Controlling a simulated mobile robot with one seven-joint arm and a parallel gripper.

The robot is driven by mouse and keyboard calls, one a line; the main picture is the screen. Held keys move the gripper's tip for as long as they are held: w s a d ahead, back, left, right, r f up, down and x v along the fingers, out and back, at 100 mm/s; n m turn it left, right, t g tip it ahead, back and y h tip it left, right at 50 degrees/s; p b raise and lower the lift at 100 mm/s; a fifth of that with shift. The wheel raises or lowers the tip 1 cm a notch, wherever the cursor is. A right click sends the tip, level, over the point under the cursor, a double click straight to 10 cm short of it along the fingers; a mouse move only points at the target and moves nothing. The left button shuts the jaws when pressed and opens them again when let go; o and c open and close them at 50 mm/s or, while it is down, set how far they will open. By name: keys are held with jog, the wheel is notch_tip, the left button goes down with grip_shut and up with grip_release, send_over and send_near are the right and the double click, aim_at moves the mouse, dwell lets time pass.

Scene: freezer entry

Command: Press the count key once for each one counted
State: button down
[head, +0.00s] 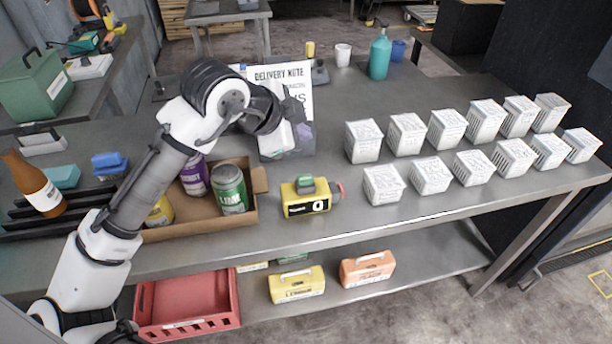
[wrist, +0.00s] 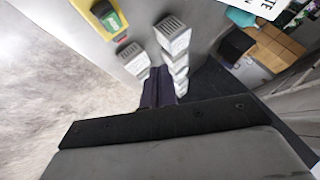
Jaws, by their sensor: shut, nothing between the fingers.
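The yellow counter (head: 300,209) stands near the front edge of the metal table, and its dark display reads 0. Its green key (head: 306,185) is on top; the key (wrist: 111,18) also shows in the wrist view at the upper left. Several white printed boxes (head: 407,134) stand in two rows on the right half of the table. My gripper (head: 304,136) is above the table behind the counter, in front of the delivery note (head: 281,74). Its fingers (wrist: 158,88) are shut and empty, apart from the key. The note is partly hidden by my gripper.
A cardboard box (head: 258,205) with several cans stands left of the counter. A teal bottle (head: 380,56) and a white cup (head: 343,55) stand at the back. The table between counter and boxes is clear.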

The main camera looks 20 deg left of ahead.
aim_at(301, 181)
jog(key=shift+f, duration=0.15)
notch_tip(301, 181, down, 8)
jog(key=b, duration=0.6)
jog(key=shift+f+b, duration=0.25)
jog(key=shift+b, duration=0.05)
dwell(1.7)
jog(key=shift+f+b, duration=0.4)
jog(key=shift+f+b, duration=0.45)
jog(key=shift+f, duration=0.05)
dwell(0.5)
jog(key=shift+r, duration=0.1)
jog(key=shift+r+p, duration=0.65)
jog(key=shift+r, duration=0.15)
jog(key=shift+r+p, duration=1.8)
jog(key=shift+r, duration=0.75)
